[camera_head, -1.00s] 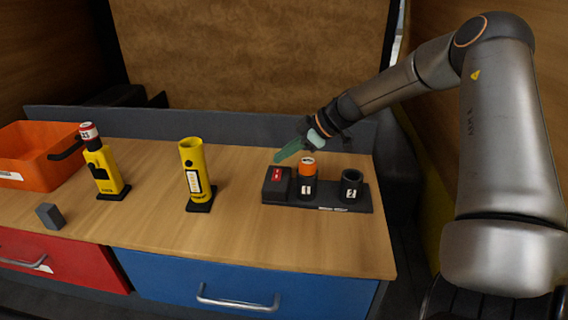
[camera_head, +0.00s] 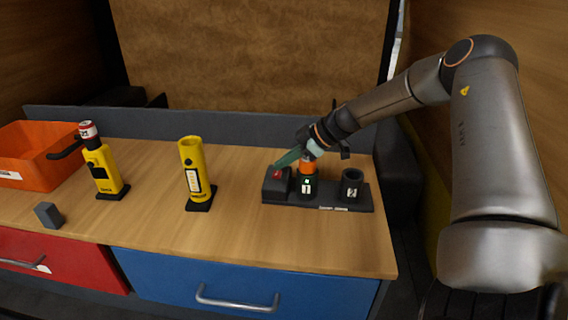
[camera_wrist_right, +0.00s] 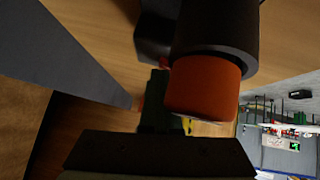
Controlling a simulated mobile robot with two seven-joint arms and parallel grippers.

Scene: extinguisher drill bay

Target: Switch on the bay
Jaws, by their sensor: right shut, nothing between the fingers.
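A black charging bay (camera_head: 335,207) sits on the right of the worktop, with sockets marked 1 and 2. Its switch block with a red rocker (camera_head: 277,173) is at the left end. An orange-capped cylinder (camera_head: 307,167) stands in socket 1, where a small green light shows. Socket 2 (camera_head: 352,185) looks empty. My right gripper (camera_head: 284,162) is shut and empty, its green fingertips at the rocker; I cannot tell whether they touch. In the right wrist view the orange cap (camera_wrist_right: 203,88) is beside the fingers and the rocker is mostly hidden. My left gripper is out of view.
A yellow holder with a red-and-white-topped cylinder (camera_head: 101,168) and an empty-looking yellow holder (camera_head: 194,172) stand to the left. An orange bin (camera_head: 30,165) and a grey block (camera_head: 48,215) are farther left. The worktop between holder and bay is clear.

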